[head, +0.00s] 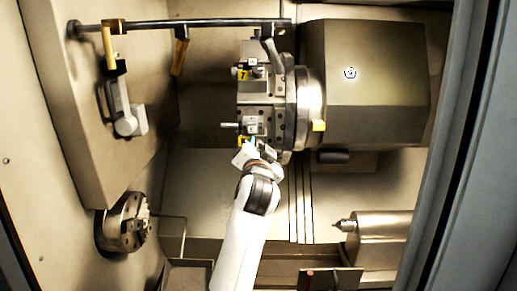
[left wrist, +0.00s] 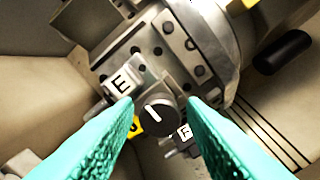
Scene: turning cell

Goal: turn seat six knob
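The dark round knob (left wrist: 160,117) sits on the turret (head: 258,115) face in the left wrist view. Its white line points to the upper left, toward a plate marked E (left wrist: 121,86). A plate marked F (left wrist: 185,132) is to the lower right of the knob. A yellow tag (left wrist: 135,127), its number partly hidden, is at the knob's lower left. My left gripper (left wrist: 162,101) is open, with one teal finger on each side of the knob and gaps visible. In the head view my left gripper (head: 251,144) hides the knob. My right gripper is not in view.
A yellow tag marked 7 (head: 243,73) is higher on the turret. A chuck (head: 126,222) is on the left wall and a pointed tailstock (head: 378,237) at the lower right. A bar (head: 180,24) crosses the top. The space left of the turret is open.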

